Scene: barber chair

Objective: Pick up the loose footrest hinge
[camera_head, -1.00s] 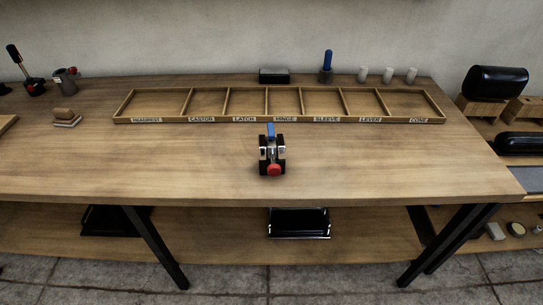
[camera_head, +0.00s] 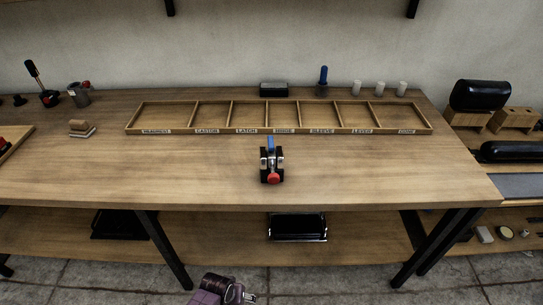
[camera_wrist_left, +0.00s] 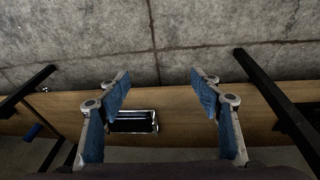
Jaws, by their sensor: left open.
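The footrest hinge (camera_head: 271,162), a small dark and silver piece with a blue end and a red round knob, stands alone on the wooden workbench (camera_head: 350,172), in front of the sorting tray. In the left wrist view my left gripper (camera_wrist_left: 160,88) is open and empty, its blue-padded fingers wide apart. Behind the fingers are the lower shelf, a black tray and the floor; the hinge does not show there. In the head view a purple part of my left arm (camera_head: 215,292) shows at the bottom edge, below and in front of the bench. My right gripper is out of view.
A shallow wooden tray (camera_head: 279,132) with several labelled, empty compartments lies behind the hinge. White cups (camera_head: 380,89), a blue-handled tool (camera_head: 323,80) and a black box (camera_head: 274,89) stand at the back. Bench legs (camera_head: 164,248) and the lower shelf (camera_head: 235,240) are below.

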